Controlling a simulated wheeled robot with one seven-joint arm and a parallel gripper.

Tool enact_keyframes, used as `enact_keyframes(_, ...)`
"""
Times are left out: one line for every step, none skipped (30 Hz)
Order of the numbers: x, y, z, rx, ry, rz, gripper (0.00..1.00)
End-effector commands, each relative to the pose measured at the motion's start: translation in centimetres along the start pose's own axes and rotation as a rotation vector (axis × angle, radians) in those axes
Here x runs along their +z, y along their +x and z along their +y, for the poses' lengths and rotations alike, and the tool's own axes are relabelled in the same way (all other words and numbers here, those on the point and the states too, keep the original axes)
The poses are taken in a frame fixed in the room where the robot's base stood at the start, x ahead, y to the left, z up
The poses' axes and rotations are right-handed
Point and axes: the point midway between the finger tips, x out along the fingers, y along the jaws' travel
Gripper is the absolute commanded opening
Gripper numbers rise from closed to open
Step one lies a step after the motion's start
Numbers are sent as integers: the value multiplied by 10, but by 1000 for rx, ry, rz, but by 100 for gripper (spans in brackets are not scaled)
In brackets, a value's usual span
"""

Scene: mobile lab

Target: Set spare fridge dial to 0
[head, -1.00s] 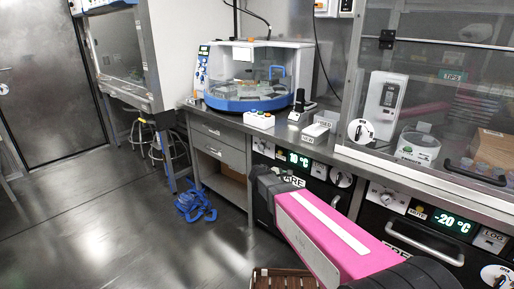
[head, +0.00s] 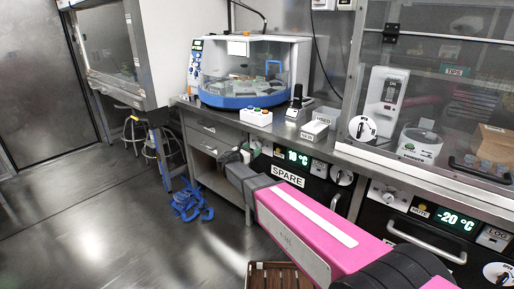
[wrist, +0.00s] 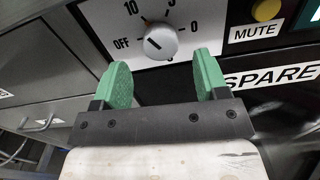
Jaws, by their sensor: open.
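The spare fridge dial (wrist: 161,42) is a round light-grey knob on a white plate in the wrist view. OFF is printed to its left, 10 at upper left and 0 at right; a mark below is partly cut off. Its dark pointer line sits on the left of the knob, on the OFF side. My gripper (wrist: 164,80) is open, its two green fingers apart below and to either side of the dial, with nothing between them. In the head view the spare fridge (head: 312,190) has a SPARE label and a green display; my gripper end mostly hides the dial.
In the wrist view a yellow MUTE button (wrist: 266,9) is right of the dial. In the head view a second fridge (head: 420,235) reading -20 °C stands at right. Drawers (head: 212,140) are left of the spare fridge. A brown crate (head: 277,276) is on the floor.

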Motion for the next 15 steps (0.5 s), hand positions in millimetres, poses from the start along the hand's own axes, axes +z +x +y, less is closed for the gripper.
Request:
enact_keyframes(-1, 11, 1, -2, 1, 0, 67)
enact_keyframes(-1, 16, 1, -2, 1, 0, 67)
enact_keyframes(-1, 21, 1, -2, 1, 0, 67)
enact_keyframes(-1, 25, 1, -2, 1, 0, 67)
enact_keyframes(-1, 28, 1, -2, 1, 1, 67)
enact_keyframes(-1, 33, 0, -1, 1, 1, 67)
enact_keyframes(-1, 36, 0, -2, 1, 1, 67)
enact_keyframes(-1, 38, 0, -2, 1, 1, 67)
enact_keyframes(-1, 41, 0, -2, 1, 1, 67)
enact_keyframes(0, 42, 0, -1, 1, 1, 67)
enact_keyframes(0, 43, 0, -1, 1, 1, 67)
enact_keyframes(0, 44, 0, -1, 1, 1, 67)
enact_keyframes(0, 45, 0, -1, 1, 1, 67)
enact_keyframes(0, 45, 0, -1, 1, 1, 67)
enact_keyframes(0, 46, 0, -1, 1, 1, 67)
